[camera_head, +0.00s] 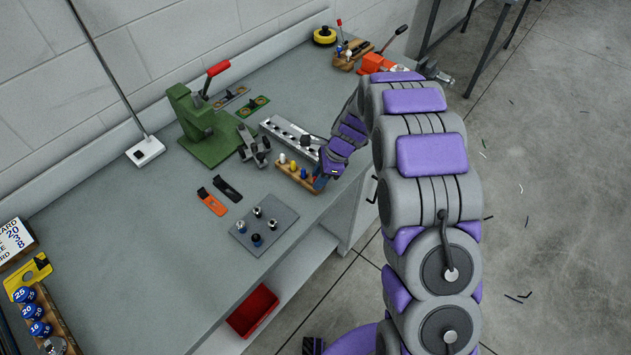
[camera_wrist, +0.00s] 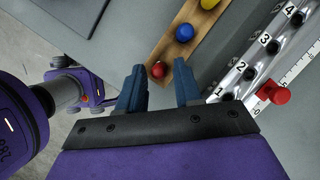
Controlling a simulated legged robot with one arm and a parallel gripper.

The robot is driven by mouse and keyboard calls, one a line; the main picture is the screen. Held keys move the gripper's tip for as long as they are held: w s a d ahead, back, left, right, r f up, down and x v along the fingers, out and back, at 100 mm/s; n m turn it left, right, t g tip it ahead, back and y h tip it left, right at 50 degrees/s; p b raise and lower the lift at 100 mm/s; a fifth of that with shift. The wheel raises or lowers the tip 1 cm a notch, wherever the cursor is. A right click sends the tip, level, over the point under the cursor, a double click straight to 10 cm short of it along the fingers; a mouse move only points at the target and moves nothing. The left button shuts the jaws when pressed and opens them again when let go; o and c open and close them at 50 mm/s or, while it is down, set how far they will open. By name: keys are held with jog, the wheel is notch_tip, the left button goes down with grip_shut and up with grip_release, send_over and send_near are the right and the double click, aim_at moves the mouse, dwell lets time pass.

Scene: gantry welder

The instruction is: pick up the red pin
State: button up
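In the wrist view the red pin (camera_wrist: 158,70) stands at the near end of a wooden block (camera_wrist: 166,48), with a blue pin (camera_wrist: 184,33) and a yellow pin (camera_wrist: 209,4) farther along. My gripper (camera_wrist: 161,67) is open, its blue fingers on either side of the red pin, with gaps showing beside it. I cannot tell how far above the pin the fingertips are. In the head view the block (camera_head: 291,174) is near the bench's front edge. There my gripper (camera_head: 320,181) is at its right end and hides the red pin.
A numbered metal rail (camera_wrist: 250,74) with a red knob (camera_wrist: 275,94) lies right of the block in the wrist view. A green press (camera_head: 205,130) stands behind. A grey plate (camera_head: 264,225) with several small pins lies left of the block. The bench's left middle is clear.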

jog(key=shift+d, duration=0.15)
jog(key=c, duration=0.3)
jog(key=shift+a, duration=0.3)
grip_shut()
jog(key=shift+a, duration=0.2)
jog(key=shift+d, duration=0.1)
